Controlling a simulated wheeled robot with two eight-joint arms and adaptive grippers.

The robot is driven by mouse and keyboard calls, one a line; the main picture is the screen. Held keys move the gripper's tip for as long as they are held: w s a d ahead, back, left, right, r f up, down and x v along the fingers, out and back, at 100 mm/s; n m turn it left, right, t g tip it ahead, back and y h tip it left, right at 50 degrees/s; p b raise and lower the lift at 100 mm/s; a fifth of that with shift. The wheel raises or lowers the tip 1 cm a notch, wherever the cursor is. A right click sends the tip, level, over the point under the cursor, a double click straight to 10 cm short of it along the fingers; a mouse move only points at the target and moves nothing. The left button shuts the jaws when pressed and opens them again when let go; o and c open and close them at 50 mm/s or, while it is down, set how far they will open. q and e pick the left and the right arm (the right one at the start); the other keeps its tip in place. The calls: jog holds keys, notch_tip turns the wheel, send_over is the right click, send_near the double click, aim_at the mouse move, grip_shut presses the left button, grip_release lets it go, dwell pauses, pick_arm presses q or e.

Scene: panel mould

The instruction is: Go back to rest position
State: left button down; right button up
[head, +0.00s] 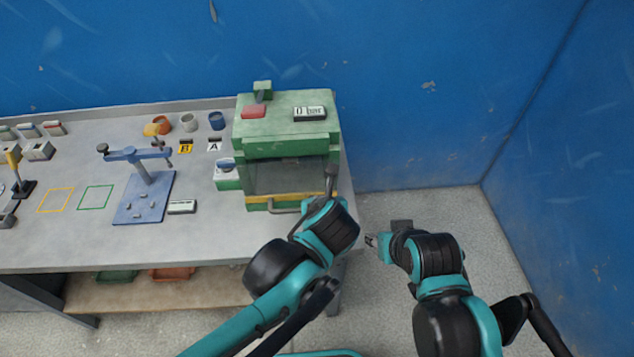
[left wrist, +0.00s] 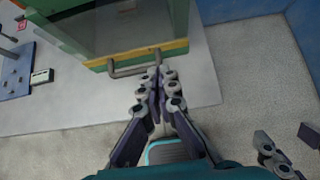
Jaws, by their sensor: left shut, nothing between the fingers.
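My left gripper (left wrist: 160,75) is shut and empty. In the left wrist view its fingertips are just at the right end of the grey bar handle (left wrist: 135,65) on the front of the green machine; I cannot tell whether they touch it. In the head view my left wrist covers most of these fingers, in front of the lower right corner of the green machine (head: 285,143). My right gripper (head: 370,241) is right of the bench, over the floor; its fingers are too small to judge. It also shows in the left wrist view (left wrist: 275,158).
The grey bench (head: 70,245) runs left, carrying a blue stand (head: 145,190), several cups and small boxes. A shelf with green and orange trays lies below. Blue walls (head: 420,90) close off back and right; floor (head: 430,205) is clear.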

pick_arm(q)
jog(key=s+a+f+m+g, duration=0.1)
jog(key=s+a+m, duration=0.3)
jog(key=a+m, duration=0.7)
jog(key=s+a+f+m, duration=0.2)
jog(key=s+a+m, duration=0.3)
jog(key=m, duration=2)
jog(key=a, duration=0.6)
jog(key=shift+g+b, duration=0.35)
jog(key=shift+g, duration=0.05)
